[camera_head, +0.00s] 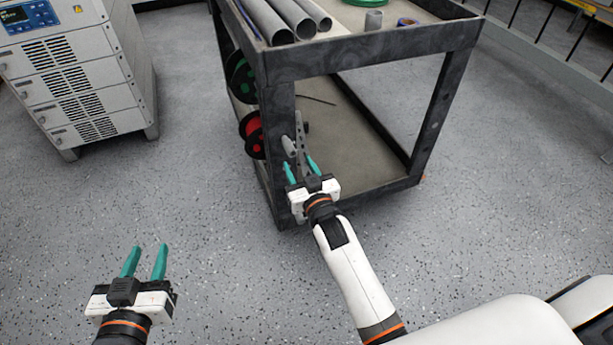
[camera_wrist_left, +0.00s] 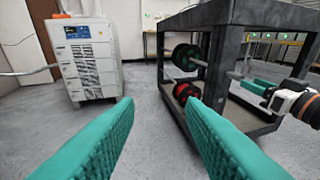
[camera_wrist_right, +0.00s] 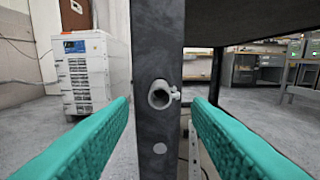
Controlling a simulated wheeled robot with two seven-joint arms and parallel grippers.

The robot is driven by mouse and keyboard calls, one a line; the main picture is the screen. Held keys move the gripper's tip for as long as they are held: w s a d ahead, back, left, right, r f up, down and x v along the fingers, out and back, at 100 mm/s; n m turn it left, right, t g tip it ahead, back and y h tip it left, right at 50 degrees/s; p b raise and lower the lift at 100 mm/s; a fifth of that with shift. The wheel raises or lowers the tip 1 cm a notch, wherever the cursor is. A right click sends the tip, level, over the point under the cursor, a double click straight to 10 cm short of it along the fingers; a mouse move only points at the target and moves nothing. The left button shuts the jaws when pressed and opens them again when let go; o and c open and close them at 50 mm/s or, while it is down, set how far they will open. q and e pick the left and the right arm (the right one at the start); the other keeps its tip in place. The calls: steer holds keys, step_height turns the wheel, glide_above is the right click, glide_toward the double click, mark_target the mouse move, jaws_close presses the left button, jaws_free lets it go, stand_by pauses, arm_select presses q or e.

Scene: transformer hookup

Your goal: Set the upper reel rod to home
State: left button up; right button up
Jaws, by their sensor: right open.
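The cart's front post carries a grey round rod end (camera_wrist_right: 160,95), which I take for the upper reel rod, with a small fitting at its right. In the head view its grey end (camera_head: 288,146) shows just beyond my right gripper (camera_head: 302,166). That gripper is open and empty, its teal fingers pointing at the post. In the right wrist view the rod end lies between the fingers, ahead of the tips, not gripped. The green reel (camera_wrist_left: 186,57) hangs above the red reel (camera_wrist_left: 186,93) on the cart's left side. My left gripper (camera_head: 147,252) is open and empty above the floor.
The dark cart (camera_head: 365,48) has grey pipes (camera_head: 290,18) on top and a lower shelf (camera_head: 350,130). A pale disc (camera_wrist_right: 160,148) sits lower on the post. A white cabinet (camera_head: 80,70) stands at left. The floor between is clear.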

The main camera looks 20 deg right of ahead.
arm_select(q)
steer(key=shift+s+a+f+g+y+p, duration=0.2)
steer(key=shift+s+f+g, duration=0.2)
steer(key=shift+f, duration=0.25)
steer(key=shift+s+a+f+g+y+p, duration=0.15)
steer(key=shift+s+f+g+y, duration=0.1)
steer(key=shift+f+g, duration=0.35)
steer(key=shift+s+a+f+g+y+p, duration=0.1)
steer(key=shift+s+a+f+g+y, duration=0.1)
steer(key=shift+s+f+g, duration=0.35)
arm_select(e)
steer(key=shift+s, duration=2.3)
arm_select(q)
steer(key=shift+w+f, duration=0.1)
steer(key=shift+w, duration=0.1)
arm_select(e)
steer(key=shift+d, duration=0.1)
